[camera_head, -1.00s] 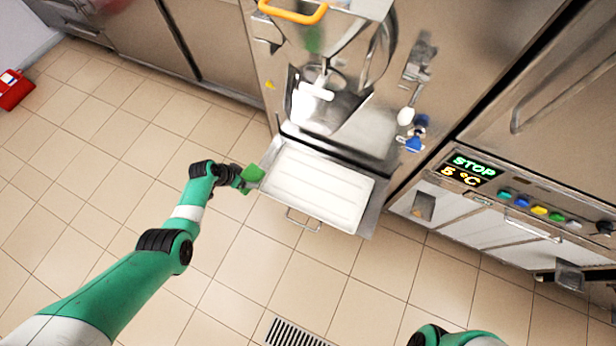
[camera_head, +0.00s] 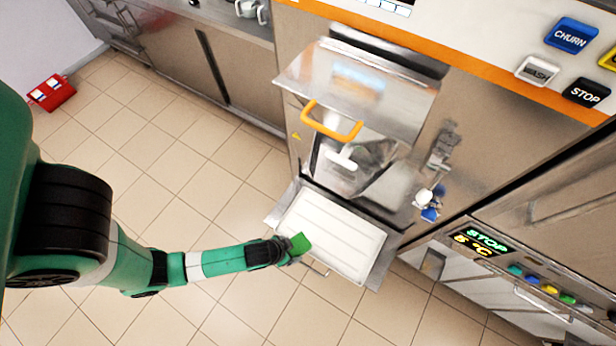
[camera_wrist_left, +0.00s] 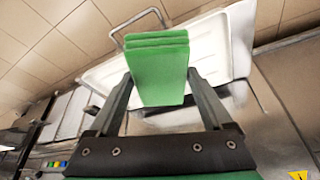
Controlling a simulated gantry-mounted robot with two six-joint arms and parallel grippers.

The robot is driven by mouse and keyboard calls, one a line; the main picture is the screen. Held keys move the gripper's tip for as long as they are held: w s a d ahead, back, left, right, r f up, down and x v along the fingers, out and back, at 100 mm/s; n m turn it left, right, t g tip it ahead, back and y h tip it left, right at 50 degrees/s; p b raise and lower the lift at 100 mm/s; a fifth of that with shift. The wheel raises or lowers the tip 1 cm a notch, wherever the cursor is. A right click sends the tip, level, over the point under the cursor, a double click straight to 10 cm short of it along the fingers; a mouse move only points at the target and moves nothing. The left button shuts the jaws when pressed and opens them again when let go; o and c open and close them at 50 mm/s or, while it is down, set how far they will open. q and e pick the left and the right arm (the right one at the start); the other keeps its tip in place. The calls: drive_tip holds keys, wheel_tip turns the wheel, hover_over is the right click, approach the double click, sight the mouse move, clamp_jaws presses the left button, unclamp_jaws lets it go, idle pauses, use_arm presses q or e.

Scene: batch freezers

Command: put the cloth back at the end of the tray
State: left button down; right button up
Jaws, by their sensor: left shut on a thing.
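The green cloth (camera_head: 300,243) is a folded pad held in my left gripper (camera_head: 288,250). In the left wrist view the cloth (camera_wrist_left: 158,68) sits between the two fingers of the left gripper (camera_wrist_left: 160,92), which is shut on it. The white tray (camera_head: 330,238) rests on a metal shelf at the freezer's front. The cloth appears over the tray's near left edge in the head view; I cannot tell whether it touches it. The tray (camera_wrist_left: 222,42) also shows beyond the cloth in the left wrist view. My right gripper is not in view.
The freezer's clear hatch with an orange handle (camera_head: 332,122) is above the tray. A white and a blue knob (camera_head: 428,208) are to its right. A wire handle (camera_head: 316,268) sticks out at the tray's front. A red box (camera_head: 52,92) stands far left. The tiled floor is open.

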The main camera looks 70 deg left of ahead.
use_arm(q)
drive_tip(key=shift+w+a+f, duration=0.15)
drive_tip(key=shift+f, duration=0.1)
drive_tip(key=w+a+f+b, duration=0.2)
drive_tip(key=a, duration=0.1)
drive_tip(key=w+a+f+b, duration=0.2)
drive_tip(key=a+f, duration=0.1)
drive_tip(key=a, duration=0.1)
drive_tip(key=w+a+f+b, duration=0.1)
drive_tip(key=a+f+b, duration=0.1)
drive_tip(key=a+f, duration=0.1)
drive_tip(key=shift+w+a+f+b, duration=0.2)
drive_tip(key=shift+w+a+b, duration=0.1)
drive_tip(key=shift+w+a, duration=0.1)
drive_tip(key=shift+w+a+f, duration=0.1)
drive_tip(key=shift+w+a, duration=0.05)
drive_tip(key=f+b, duration=0.1)
drive_tip(key=f, duration=0.1)
drive_tip(key=f+b, duration=0.1)
drive_tip(key=shift+w+a+f+b, duration=0.2)
drive_tip(key=shift+a+f+b, duration=0.1)
drive_tip(key=shift+a, duration=0.05)
drive_tip(key=shift+f, duration=0.3)
drive_tip(key=shift+s+r, duration=0.1)
